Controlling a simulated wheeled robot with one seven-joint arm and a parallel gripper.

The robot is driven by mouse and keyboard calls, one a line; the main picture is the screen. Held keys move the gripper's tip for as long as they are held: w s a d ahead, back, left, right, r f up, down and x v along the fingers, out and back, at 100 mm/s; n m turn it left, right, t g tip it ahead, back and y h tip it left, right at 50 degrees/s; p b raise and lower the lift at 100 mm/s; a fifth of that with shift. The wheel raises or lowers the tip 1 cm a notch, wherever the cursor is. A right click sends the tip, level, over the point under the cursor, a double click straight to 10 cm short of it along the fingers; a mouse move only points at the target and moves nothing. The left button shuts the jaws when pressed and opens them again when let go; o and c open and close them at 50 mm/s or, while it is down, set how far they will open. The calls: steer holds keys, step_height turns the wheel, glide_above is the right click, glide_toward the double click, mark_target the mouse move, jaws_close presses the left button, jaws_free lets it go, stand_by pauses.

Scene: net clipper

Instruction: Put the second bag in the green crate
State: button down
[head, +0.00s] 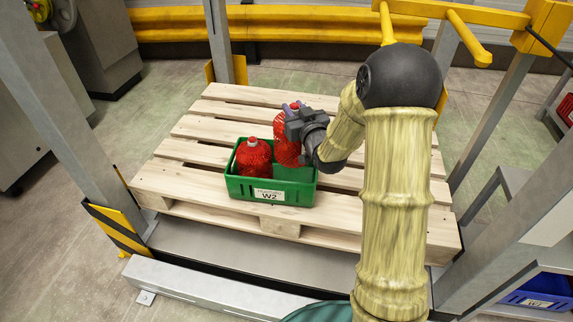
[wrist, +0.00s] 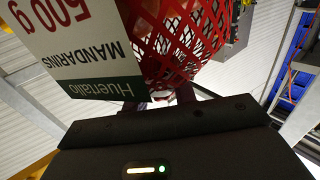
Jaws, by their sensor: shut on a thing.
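The green crate (head: 301,196) stands on a wooden pallet, with a "W2" label on its front wall. One red net bag (head: 253,158) sits in its left half. My gripper (head: 292,107) is shut on the top of a second red net bag (head: 285,143), which hangs upright at the right rear of the crate. Its lower end overlaps the crate's inside; I cannot tell whether it touches the floor. In the wrist view the held red net bag (wrist: 180,40) fills the top, with a white "Mandarins 500 g" label (wrist: 75,45). The fingertips are mostly hidden there.
The pallet (head: 205,145) has bare slats around the crate. Grey posts (head: 75,110) stand at both sides, with a yellow rail (head: 455,12) at upper right. A blue crate (head: 540,292) lies at lower right, and a red one (head: 565,108) at the right edge.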

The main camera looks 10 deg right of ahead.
step_height(320, 180, down, 12)
steer(key=b, duration=0.4)
steer(key=shift+w+d, duration=0.1)
steer(key=shift+w, duration=0.05)
steer(key=shift+f+b, duration=0.8)
steer(key=shift+f, duration=1.1)
steer(key=shift+f, duration=0.15)
steer(key=c, duration=1.1)
jaws_free()
